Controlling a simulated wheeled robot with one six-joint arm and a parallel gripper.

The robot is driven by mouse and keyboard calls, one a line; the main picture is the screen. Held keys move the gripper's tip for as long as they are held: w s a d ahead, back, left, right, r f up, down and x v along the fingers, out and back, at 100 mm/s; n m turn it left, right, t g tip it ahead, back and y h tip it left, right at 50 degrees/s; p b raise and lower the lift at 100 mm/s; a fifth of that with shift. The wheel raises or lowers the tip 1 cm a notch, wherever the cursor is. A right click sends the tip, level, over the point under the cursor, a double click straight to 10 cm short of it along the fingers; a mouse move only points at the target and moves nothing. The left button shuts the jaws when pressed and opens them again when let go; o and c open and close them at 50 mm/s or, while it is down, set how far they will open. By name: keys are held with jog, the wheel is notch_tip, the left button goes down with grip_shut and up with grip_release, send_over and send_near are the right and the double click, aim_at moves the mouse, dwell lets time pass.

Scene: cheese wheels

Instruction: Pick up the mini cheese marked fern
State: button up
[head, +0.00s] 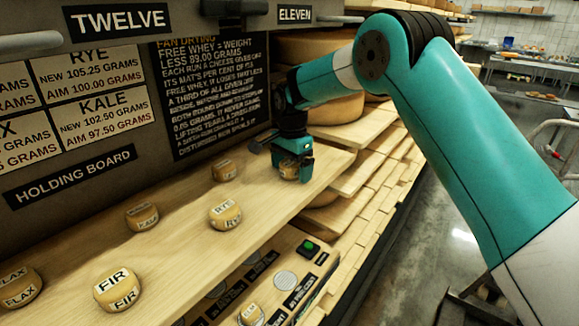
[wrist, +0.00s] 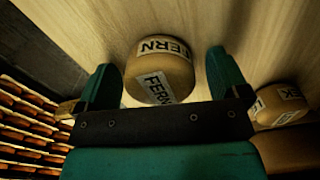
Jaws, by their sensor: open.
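The mini cheese marked FERN (wrist: 178,73) is a small round tan cheese with white labels in the wrist view. It sits on the wooden board between my gripper's two teal fingers. In the head view the fern cheese (head: 289,172) shows only partly, at the far right end of the board, with my gripper (head: 292,172) around it. My gripper (wrist: 165,75) is open in the wrist view, with a gap visible on each side of the cheese. Whether a finger touches it lower down I cannot tell.
On the holding board (head: 175,250) stand cheeses marked RYE (head: 225,214) and FIR (head: 118,289), one labelled FLAX (head: 18,288), and two others (head: 142,216) (head: 224,170). Another cheese (wrist: 278,105) is close to the right finger. A lower shelf carries a green button (head: 308,247).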

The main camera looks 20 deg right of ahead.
jog(key=c, duration=1)
jog(key=shift+s+r+b, duration=0.1)
jog(key=shift+r+b, duration=0.05)
jog(key=shift+b, duration=0.45)
